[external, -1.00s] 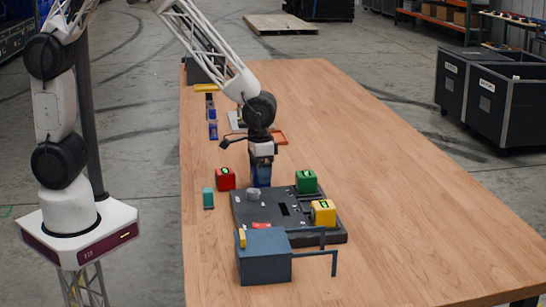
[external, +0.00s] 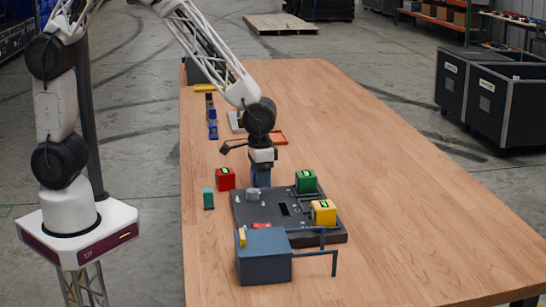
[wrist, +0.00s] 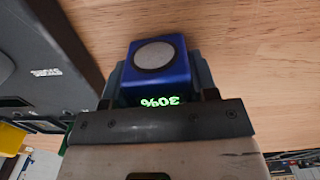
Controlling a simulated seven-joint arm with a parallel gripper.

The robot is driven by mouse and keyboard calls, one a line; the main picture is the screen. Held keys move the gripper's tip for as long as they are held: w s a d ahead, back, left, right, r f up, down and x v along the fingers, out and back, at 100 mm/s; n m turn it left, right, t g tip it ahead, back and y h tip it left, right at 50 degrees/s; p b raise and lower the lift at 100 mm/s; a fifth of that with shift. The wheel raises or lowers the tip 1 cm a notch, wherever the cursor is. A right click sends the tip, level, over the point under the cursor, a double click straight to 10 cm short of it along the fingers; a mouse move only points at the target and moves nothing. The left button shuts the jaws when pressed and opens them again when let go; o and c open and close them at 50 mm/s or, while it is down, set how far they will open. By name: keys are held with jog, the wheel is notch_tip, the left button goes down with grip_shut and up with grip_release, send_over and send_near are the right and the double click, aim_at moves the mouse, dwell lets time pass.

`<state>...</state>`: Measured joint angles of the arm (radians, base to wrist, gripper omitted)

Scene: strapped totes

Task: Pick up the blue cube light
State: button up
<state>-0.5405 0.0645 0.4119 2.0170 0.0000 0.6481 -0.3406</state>
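The blue cube light (wrist: 160,70) has a round grey disc on one face and a green "30%" readout on another. In the wrist view it lies between the two fingers of my gripper (wrist: 160,88), with one finger along each side. The fingers look open around it, though any gap at its sides is very narrow. In the external view my gripper (external: 261,178) points down at the table, just behind the black tote. There the cube is mostly hidden by the gripper and tote.
A red cube (external: 225,179) stands left of the gripper and a green cube (external: 306,182) right. A teal block (external: 208,199) and blue-grey box (external: 263,270) are nearby. The table's right side is clear.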

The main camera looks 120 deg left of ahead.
jog(key=c, duration=0.5)
jog(key=shift+r, duration=0.15)
jog(key=shift+r, duration=4.85)
jog(key=shift+w, duration=0.1)
jog(key=shift+m, duration=0.6)
jog(key=w+d, duration=0.2)
jog(key=w, duration=0.5)
jog(key=w+d, duration=0.3)
jog(key=w, duration=0.4)
jog(key=w+d, duration=0.2)
jog(key=w, duration=0.6)
jog(key=shift+w+d, duration=0.1)
jog(key=shift+d, duration=0.25)
